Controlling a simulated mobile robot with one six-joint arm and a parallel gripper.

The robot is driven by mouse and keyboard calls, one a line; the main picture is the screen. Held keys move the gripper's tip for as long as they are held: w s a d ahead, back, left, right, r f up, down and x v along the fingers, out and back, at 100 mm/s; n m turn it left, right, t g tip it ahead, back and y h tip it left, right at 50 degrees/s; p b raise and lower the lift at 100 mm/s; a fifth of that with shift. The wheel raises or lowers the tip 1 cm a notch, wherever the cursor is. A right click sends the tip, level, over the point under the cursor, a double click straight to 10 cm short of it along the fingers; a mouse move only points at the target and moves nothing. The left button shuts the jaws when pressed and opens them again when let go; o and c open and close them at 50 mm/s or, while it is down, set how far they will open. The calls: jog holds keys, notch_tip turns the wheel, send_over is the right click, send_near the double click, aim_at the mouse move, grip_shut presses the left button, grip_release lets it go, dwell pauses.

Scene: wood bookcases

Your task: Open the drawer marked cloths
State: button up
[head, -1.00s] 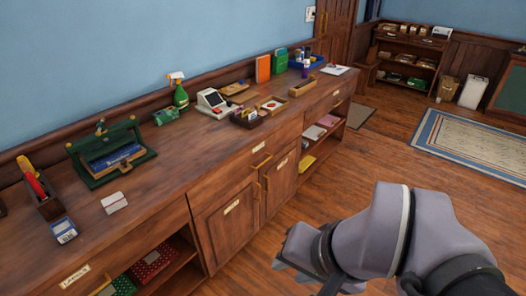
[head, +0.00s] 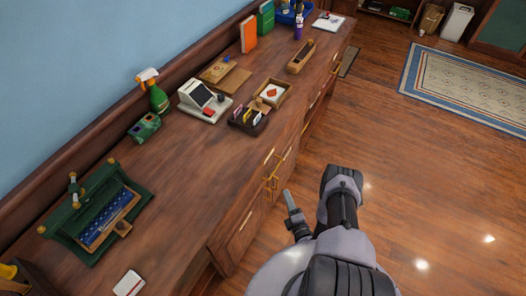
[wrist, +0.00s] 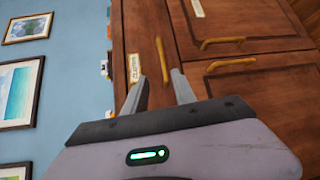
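The drawer marked cloths (wrist: 141,32) shows its label (wrist: 134,66) and brass handle (wrist: 162,62) in the wrist view, which is turned sideways. The drawer looks shut. My gripper (wrist: 158,76) is open, with one finger on each side of the handle in that view. I cannot tell whether the fingers touch it. In the head view my gripper (head: 290,205) is beside the counter's front, close to the brass handles (head: 274,178). The drawer front is seen at a steep angle there, and its label is not readable.
Cupboard doors (wrist: 245,92) with brass handles adjoin the drawer. The counter top (head: 190,185) holds a card reader (head: 203,102), a spray bottle (head: 157,98), a card box (head: 248,119) and a green tray (head: 95,215). Open floor (head: 430,180) lies to the right.

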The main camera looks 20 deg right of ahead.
aim_at(276, 168)
jog(key=w+f+b, duration=0.1)
jog(key=w+b, duration=0.2)
jog(key=w, duration=0.2)
jog(key=w+d+f+b, duration=0.1)
jog(key=w+b, duration=0.3)
jog(key=w, duration=0.2)
jog(key=w+d+b, duration=0.1)
jog(key=w+b, duration=0.2)
jog(key=w, duration=0.2)
jog(key=shift+w+d+f, duration=0.15)
jog(key=shift+d+f, duration=0.05)
jog(key=shift+f, duration=0.2)
grip_shut()
dwell(0.4)
